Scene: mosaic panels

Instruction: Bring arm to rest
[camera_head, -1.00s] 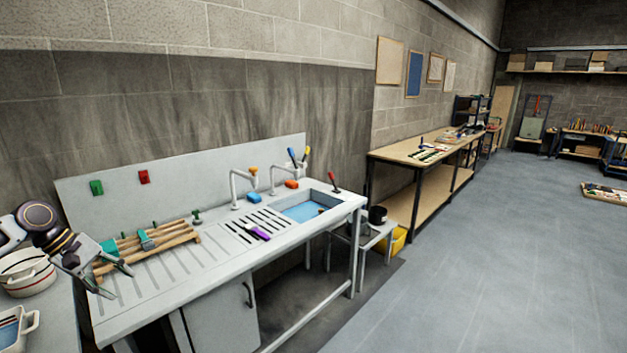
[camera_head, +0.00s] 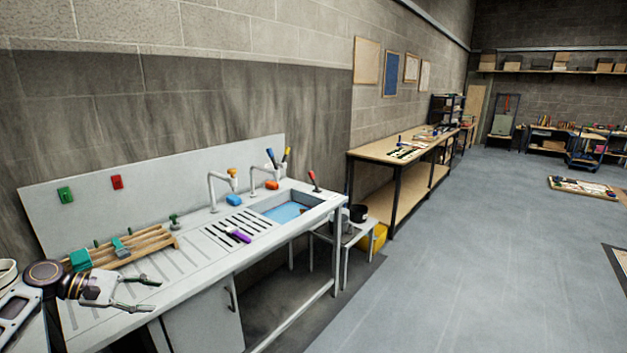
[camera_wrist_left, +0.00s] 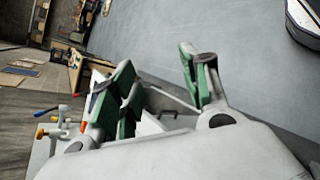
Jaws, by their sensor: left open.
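My left gripper (camera_head: 146,293) comes in from the lower left in the head view. It is open and empty, above the front left part of the white sink counter (camera_head: 75,318). In the left wrist view its green-padded fingers (camera_wrist_left: 160,90) stand apart with nothing between them. My right gripper is not in view.
A purple-handled tool (camera_head: 238,236) lies by the blue sink basin (camera_head: 288,211). Two taps stand behind it. A small stool (camera_head: 345,240) and a yellow bin (camera_head: 374,240) stand to the right. A long workbench (camera_head: 390,158) follows the wall. The grey floor (camera_head: 470,270) is largely open.

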